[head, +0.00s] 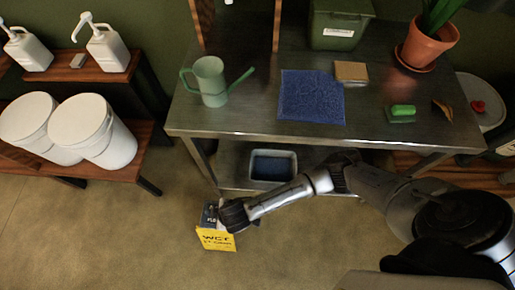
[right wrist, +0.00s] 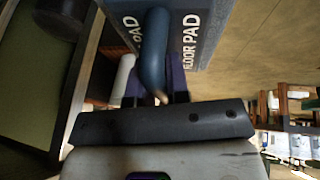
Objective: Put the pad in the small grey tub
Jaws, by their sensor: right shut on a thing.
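The pad (right wrist: 195,30) is blue-grey with white "FLOOR PAD" lettering and a curved blue handle, seen close up in the right wrist view. My right gripper (right wrist: 155,88) is shut on the handle. In the head view the gripper (head: 236,214) is low over the floor, in front of the table, and the pad (head: 209,213) shows partly beside it as a dark panel. The small grey tub (head: 293,165) stands on the table's lower shelf, up and right of the gripper, with dark blue inside. My left gripper is not in view.
A yellow lettered panel (head: 216,240) is just below the gripper; I cannot tell if it touches the pad. The steel table (head: 240,122) overhangs the tub. White buckets (head: 88,130) stand on a wooden shelf at left. Open floor lies at lower left.

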